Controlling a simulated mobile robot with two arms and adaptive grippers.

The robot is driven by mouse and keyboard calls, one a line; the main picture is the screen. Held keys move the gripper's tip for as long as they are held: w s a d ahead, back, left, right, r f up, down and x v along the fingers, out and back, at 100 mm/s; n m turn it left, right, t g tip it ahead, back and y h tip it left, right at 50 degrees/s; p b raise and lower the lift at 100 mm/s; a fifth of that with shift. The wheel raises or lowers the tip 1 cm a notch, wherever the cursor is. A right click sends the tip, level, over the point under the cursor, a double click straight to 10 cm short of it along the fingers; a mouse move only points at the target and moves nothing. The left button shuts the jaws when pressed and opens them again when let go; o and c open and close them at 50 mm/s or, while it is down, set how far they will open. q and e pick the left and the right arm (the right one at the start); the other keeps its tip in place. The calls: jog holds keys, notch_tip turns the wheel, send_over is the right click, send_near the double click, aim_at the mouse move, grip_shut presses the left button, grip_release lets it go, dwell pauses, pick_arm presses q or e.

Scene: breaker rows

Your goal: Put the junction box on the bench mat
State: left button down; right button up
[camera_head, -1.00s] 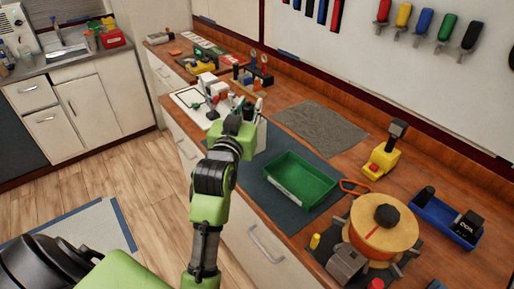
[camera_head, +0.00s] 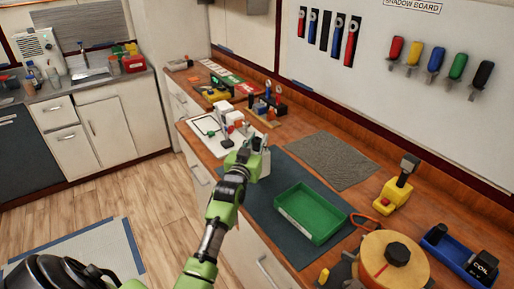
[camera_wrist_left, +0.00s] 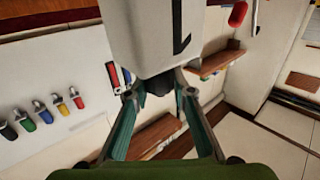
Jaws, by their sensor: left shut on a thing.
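My left gripper (camera_head: 252,152) is shut on a pale box with a dark mark, which I take as the junction box (camera_wrist_left: 150,35). In the left wrist view the fingertips (camera_wrist_left: 158,88) close on a dark part at the box's end. In the head view the box (camera_head: 265,163) shows pale beside the gripper, partly hidden by it, over the bench's left part. A dark blue-green mat (camera_head: 286,236) lies under a green tray (camera_head: 312,212). A grey textured mat (camera_head: 332,161) lies behind it. I cannot tell which is the bench mat. My right gripper is not in view.
A white board (camera_head: 205,132) with small parts is left of the gripper. The grey mat and the dark mat around the tray are clear.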

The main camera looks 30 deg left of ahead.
aim_at(255, 151)
pick_arm(q)
jog(key=shift+w+a+f, duration=0.3)
jog(key=shift+f, duration=0.05)
notch_tip(255, 151, down, 2)
jog(key=shift+d+f+p, duration=0.1)
jog(key=shift+p, duration=0.45)
jog(key=shift+f, duration=0.3)
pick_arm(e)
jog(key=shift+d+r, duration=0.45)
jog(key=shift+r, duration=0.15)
pick_arm(q)
jog(key=shift+f, duration=0.1)
jog(key=c, duration=1.8)
grip_release()
jog(key=shift+s+f, duration=0.1)
jog(key=shift+f, duration=0.05)
jog(key=shift+o, duration=0.2)
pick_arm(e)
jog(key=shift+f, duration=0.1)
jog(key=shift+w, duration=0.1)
